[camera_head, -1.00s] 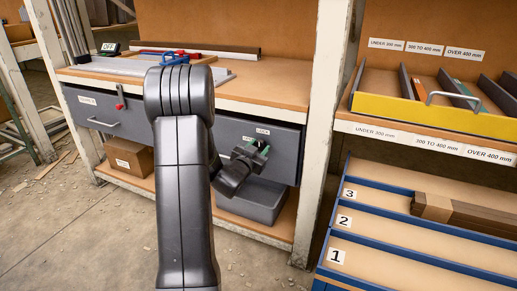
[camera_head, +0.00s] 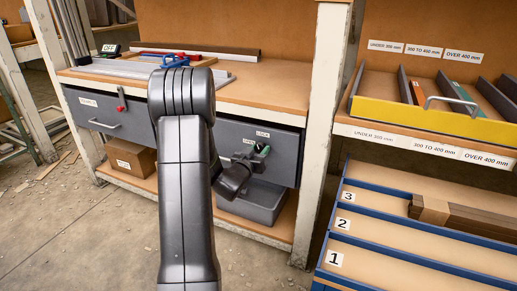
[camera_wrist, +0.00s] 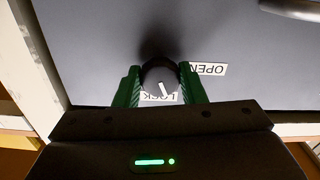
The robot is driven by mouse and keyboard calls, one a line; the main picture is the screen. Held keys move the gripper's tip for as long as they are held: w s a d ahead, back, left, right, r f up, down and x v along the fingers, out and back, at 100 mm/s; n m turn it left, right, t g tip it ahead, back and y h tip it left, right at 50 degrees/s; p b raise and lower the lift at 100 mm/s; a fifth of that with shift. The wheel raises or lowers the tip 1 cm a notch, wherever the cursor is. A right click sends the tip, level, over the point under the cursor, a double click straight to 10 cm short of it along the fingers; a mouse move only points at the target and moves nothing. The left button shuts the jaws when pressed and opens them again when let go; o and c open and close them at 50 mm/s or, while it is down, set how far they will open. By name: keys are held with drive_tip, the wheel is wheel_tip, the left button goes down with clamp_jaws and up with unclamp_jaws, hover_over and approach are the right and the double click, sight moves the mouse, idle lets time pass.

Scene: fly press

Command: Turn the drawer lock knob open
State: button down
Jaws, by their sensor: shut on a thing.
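The dark round lock knob (camera_wrist: 160,78) is on the grey drawer front (camera_wrist: 95,60). Its white pointer line points down and slightly right in the wrist view, at the LOCK label (camera_wrist: 158,97). The OPEN label (camera_wrist: 208,69) is to the knob's right in that view. My gripper (camera_wrist: 159,86) is shut on the knob, one green finger on each side. In the head view my gripper (camera_head: 260,152) is at the right drawer, just below the LOCK label (camera_head: 263,133), and hides most of the knob.
A handle (camera_wrist: 292,8) shows at the wrist view's top right. In the head view, a grey bin (camera_head: 262,203) sits below the drawer and a white post (camera_head: 325,130) stands right of it. The left drawer (camera_head: 130,118) has a red knob.

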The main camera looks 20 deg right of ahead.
drive_tip(key=n+p, duration=0.3)
drive_tip(key=n, duration=0.4)
drive_tip(key=shift+r, duration=0.2)
drive_tip(key=n+p, duration=0.2)
drive_tip(key=n, duration=0.4)
drive_tip(key=shift+p, duration=0.35)
drive_tip(key=shift+n, duration=0.4)
drive_tip(key=c, duration=0.9)
unclamp_jaws()
drive_tip(key=shift+f, duration=0.1)
drive_tip(key=p+v, duration=0.1)
drive_tip(key=v, duration=1.2)
drive_tip(key=shift+s+a, duration=0.2)
drive_tip(key=shift+s, duration=0.1)
